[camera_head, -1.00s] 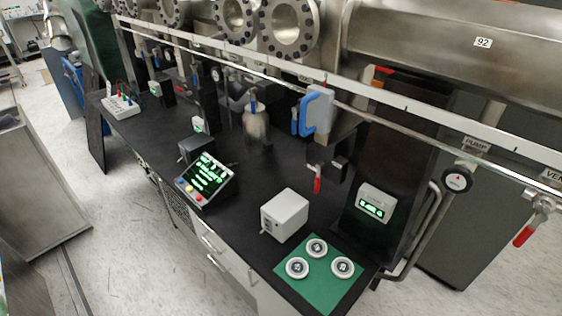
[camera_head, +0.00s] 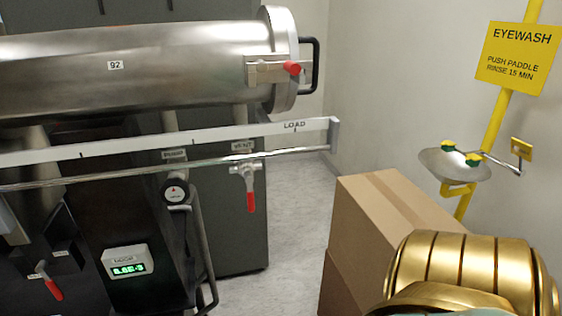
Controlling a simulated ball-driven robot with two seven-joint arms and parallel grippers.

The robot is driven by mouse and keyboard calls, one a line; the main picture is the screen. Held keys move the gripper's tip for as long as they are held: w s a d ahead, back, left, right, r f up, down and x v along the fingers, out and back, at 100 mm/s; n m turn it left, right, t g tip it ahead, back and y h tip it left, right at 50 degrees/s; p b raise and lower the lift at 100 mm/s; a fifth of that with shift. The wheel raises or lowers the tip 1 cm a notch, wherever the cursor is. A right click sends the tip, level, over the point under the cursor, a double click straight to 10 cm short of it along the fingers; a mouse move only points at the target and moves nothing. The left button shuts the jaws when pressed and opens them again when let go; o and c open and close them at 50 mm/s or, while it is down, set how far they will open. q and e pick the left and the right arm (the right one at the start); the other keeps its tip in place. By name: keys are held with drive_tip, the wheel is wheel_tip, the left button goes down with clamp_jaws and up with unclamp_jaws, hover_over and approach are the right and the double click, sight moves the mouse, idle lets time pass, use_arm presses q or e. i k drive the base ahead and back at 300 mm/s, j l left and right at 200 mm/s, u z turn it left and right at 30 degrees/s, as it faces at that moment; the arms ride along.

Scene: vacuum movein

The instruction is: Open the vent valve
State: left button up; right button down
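The vent valve (camera_head: 246,176) is a metal valve under a label reading VENT, just below the white rail. Its red handle (camera_head: 251,200) hangs straight down. A gold rounded part of my own body fills the lower right corner, with no fingers visible on it. Neither gripper shows in this view.
A steel cylinder (camera_head: 150,65) marked 92 runs above the rail (camera_head: 100,150). A pump gauge (camera_head: 175,193) and a green-lit display (camera_head: 128,262) are left of the valve. Cardboard boxes (camera_head: 365,215) stand to the right, before an eyewash station (camera_head: 455,165). Floor shows between valve and boxes.

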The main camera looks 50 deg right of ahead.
sight(248, 178)
drive_tip(key=z, duration=1.5)
